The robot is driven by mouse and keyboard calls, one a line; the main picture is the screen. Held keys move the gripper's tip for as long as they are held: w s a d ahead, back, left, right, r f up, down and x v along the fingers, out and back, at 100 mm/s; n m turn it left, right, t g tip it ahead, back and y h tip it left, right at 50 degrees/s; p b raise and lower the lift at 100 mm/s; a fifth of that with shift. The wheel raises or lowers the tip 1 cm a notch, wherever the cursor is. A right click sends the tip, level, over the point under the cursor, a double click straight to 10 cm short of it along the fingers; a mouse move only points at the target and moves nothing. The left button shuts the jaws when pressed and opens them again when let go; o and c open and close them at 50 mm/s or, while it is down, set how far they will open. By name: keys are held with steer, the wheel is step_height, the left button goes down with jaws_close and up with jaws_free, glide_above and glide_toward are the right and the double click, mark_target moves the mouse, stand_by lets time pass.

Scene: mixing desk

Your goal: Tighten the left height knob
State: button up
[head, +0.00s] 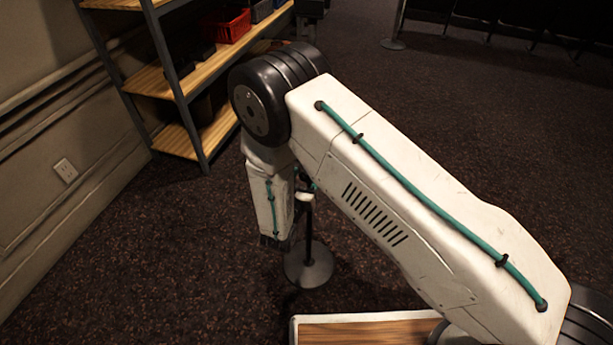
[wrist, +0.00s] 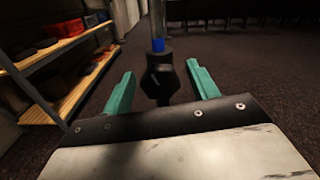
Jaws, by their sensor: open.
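A black knob (wrist: 160,80) on an upright stand shows in the middle of the wrist view. A blue band (wrist: 158,45) and a pale pole (wrist: 157,18) rise above it. My gripper (wrist: 161,70) is open, with one teal finger on each side of the knob in the picture. Gaps show on both sides, and no finger touches it. In the head view the stand has a dark post and a round base (head: 308,266) on the carpet. There my arm hides much of the stand and most of my gripper.
Wooden shelves (head: 150,80) with a red bin (head: 225,25) stand at the back left, also on the left in the wrist view (wrist: 60,50). A wall (head: 45,130) runs along the left. Carpet around the stand is clear.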

steer(key=shift+w, duration=0.2)
steer(key=c, duration=1)
steer(key=shift+m, duration=2.3)
steer(key=shift+s, duration=0.1)
steer(key=o, duration=1)
steer(key=v, duration=0.7)
steer(key=shift+s, duration=0.35)
